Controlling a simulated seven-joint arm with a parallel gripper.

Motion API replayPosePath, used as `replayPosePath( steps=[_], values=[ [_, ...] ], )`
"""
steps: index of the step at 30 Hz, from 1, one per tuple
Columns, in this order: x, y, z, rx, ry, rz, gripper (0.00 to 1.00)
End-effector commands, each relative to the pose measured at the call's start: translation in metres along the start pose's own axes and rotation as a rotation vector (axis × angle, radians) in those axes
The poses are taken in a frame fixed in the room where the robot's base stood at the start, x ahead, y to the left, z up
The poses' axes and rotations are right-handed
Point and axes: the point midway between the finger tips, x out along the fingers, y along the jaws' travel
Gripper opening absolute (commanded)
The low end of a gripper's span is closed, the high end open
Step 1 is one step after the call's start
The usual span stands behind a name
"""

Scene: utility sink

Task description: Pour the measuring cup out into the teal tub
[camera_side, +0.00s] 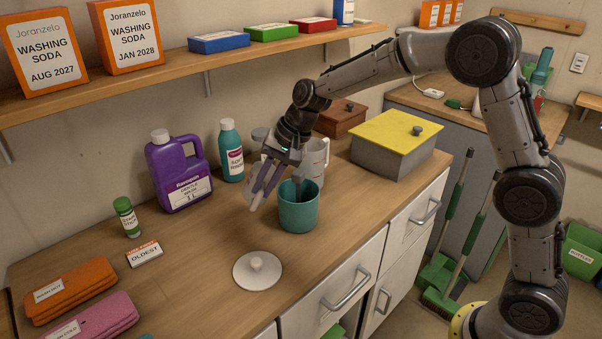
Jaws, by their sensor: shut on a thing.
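The teal tub (298,214) stands upright and open on the wooden counter; its inside is mostly hidden. My gripper (262,190) is just left of the tub's rim in the picture, fingers slanting down and left. It is shut on a pale cup-like thing (249,191), which looks like the measuring cup; the fingers cover much of it. I cannot tell its exact tilt or whether anything flows from it. A white jug (316,160) with a handle and reddish marks stands behind the tub.
A round white lid (257,271) lies in front of the tub. A purple jug (179,178) and a teal bottle (231,152) stand behind at left. A grey box with a yellow lid (394,145) is at right. The shelf (190,66) overhangs the back.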

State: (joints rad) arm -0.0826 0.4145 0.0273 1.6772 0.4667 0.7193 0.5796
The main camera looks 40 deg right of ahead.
Motion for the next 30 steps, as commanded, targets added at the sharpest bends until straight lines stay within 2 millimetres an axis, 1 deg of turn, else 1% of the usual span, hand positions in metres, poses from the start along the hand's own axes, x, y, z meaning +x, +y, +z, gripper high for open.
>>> replayPosePath(
  steps=[2,10,21,30],
  values=[
    [0.003,-0.004,-0.001,-0.002,0.004,0.033,0.00],
    [0.029,-0.011,-0.001,-0.004,0.012,0.188,0.00],
    [0.041,-0.028,-0.002,-0.005,0.019,0.357,0.00],
    [0.050,-0.037,-0.001,-0.010,0.020,0.462,0.00]
  ],
)
